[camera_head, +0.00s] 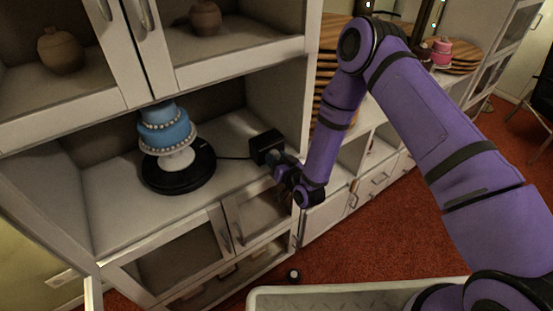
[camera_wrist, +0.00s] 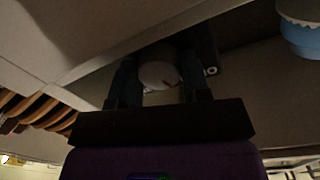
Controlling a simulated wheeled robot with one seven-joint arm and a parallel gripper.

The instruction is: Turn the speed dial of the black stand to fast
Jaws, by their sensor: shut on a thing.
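The black stand (camera_head: 165,183) is a round turntable on the cabinet shelf, with a blue tiered cake (camera_head: 168,130) on a white pedestal on top. A cable runs from it to a black control box (camera_head: 267,147) near the shelf's right end. My gripper (camera_head: 281,168) is at the front of this box. In the wrist view, a pale round dial (camera_wrist: 158,75) with a small reddish mark sits between the two fingers, and my gripper (camera_wrist: 160,82) is shut on it. White lettering shows beside the right finger on the box (camera_wrist: 208,52). The dial's setting is unreadable.
The white shelf (camera_head: 105,195) is clear around the turntable. The cabinet's side wall (camera_head: 283,85) stands close to the box and my arm. Glass-fronted doors hang above with brown pots (camera_head: 61,50) behind. Stacked wooden boards (camera_head: 325,75) stand to the right.

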